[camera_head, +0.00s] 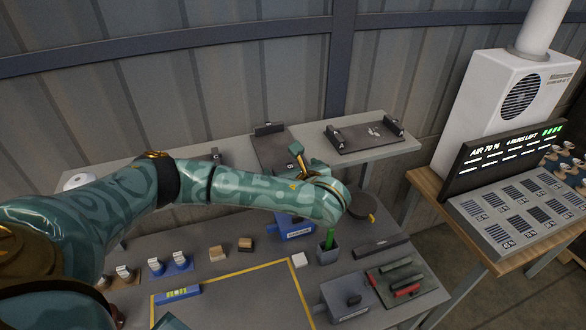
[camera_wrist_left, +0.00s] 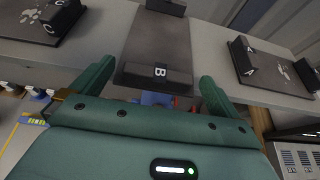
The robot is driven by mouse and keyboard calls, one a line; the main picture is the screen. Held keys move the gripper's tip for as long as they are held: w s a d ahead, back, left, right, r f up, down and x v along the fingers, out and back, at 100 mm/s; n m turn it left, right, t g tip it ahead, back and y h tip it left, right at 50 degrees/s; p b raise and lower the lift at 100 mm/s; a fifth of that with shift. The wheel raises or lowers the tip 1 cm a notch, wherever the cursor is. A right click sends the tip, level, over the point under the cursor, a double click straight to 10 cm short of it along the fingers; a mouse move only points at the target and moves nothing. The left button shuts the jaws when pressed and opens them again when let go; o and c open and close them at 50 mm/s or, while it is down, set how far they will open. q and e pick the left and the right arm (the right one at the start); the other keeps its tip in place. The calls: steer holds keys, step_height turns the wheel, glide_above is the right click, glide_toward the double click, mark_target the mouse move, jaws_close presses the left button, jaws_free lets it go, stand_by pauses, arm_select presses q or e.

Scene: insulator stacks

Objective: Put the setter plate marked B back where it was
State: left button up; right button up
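The setter plate marked B (camera_wrist_left: 155,42) is a dark slab with a raised block at each end. In the left wrist view its near block bears the letter B, and the slab lies on the pale back shelf. In the head view the plate (camera_head: 272,150) is partly hidden behind my left arm. My left gripper (camera_wrist_left: 157,74) is open, its two teal fingers either side of the plate's near end, with a visible gap at the right finger. In the head view the gripper (camera_head: 299,160) is mostly hidden by its own wrist.
Plate A (camera_head: 366,138) lies to the right on the shelf (camera_wrist_left: 210,50); plate C (camera_wrist_left: 48,22) lies to the left. The lower bench holds a green-handled tool in a grey cup (camera_head: 328,254), small blocks and a tray (camera_head: 395,280). A screen (camera_head: 505,145) stands at right.

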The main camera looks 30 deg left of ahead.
arm_select(q)
steer(key=p+v, duration=0.5)
steer(key=v, duration=0.7)
stand_by(0.3)
